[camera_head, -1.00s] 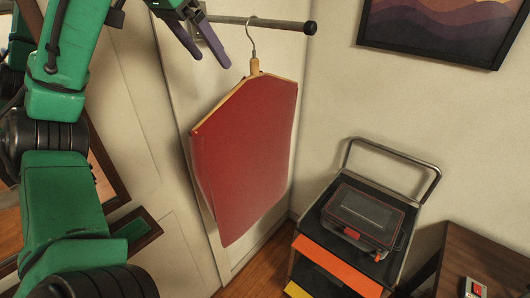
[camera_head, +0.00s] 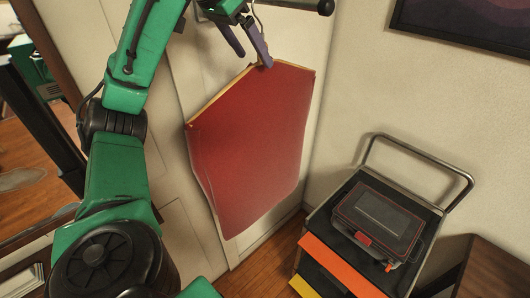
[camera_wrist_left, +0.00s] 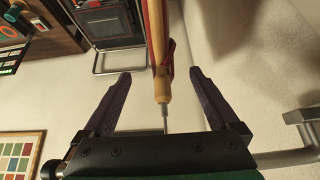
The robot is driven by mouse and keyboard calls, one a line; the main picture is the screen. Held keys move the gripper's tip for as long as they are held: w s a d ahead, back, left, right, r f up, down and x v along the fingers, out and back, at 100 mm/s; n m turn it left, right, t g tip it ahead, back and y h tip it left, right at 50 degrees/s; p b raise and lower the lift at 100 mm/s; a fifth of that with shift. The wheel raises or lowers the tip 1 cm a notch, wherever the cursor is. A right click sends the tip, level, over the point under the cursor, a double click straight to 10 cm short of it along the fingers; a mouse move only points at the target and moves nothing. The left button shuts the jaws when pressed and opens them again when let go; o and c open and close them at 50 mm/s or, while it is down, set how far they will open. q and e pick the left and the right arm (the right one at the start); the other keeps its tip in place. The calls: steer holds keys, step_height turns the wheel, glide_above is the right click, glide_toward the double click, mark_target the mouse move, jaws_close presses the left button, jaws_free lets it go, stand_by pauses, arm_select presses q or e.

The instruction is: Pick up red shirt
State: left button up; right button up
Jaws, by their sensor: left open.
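The red shirt (camera_head: 255,140) hangs on a wooden hanger from a dark metal rod (camera_head: 290,4) on the wall. My left gripper (camera_head: 254,60) is open at the top of the hanger, just above the shirt. In the left wrist view, the hanger's wooden neck (camera_wrist_left: 161,85) and metal hook stand between the two open fingers (camera_wrist_left: 160,80), apart from both. A narrow strip of the red shirt (camera_wrist_left: 171,40) shows beside the wood there. In the head view the gripper hides most of the hook. My right gripper is in neither view.
A wheeled cart (camera_head: 325,215) with a tubular handle stands right of the shirt, with a black case (camera_head: 375,222) on top. A dark wooden cabinet (camera_head: 490,270) is at the lower right. A framed picture (camera_head: 470,22) hangs on the right wall.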

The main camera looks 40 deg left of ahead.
mark_target(254, 65)
arm_select(q)
steer(key=shift+w+f, duration=0.15)
steer(key=shift+f, duration=0.75)
steer(key=shift+w+f, duration=0.25)
steer(key=shift+f, duration=0.35)
steer(key=x, duration=0.4)
steer(key=shift+w+a+f, duration=0.1)
steer(key=shift+w+f, duration=0.05)
steer(key=shift+w, duration=0.1)
steer(key=shift+w+f, duration=0.25)
steer(key=shift+f, duration=0.1)
steer(key=shift+s, duration=0.15)
steer(key=c, duration=0.3)
steer(key=shift+r, duration=0.1)
jaws_close()
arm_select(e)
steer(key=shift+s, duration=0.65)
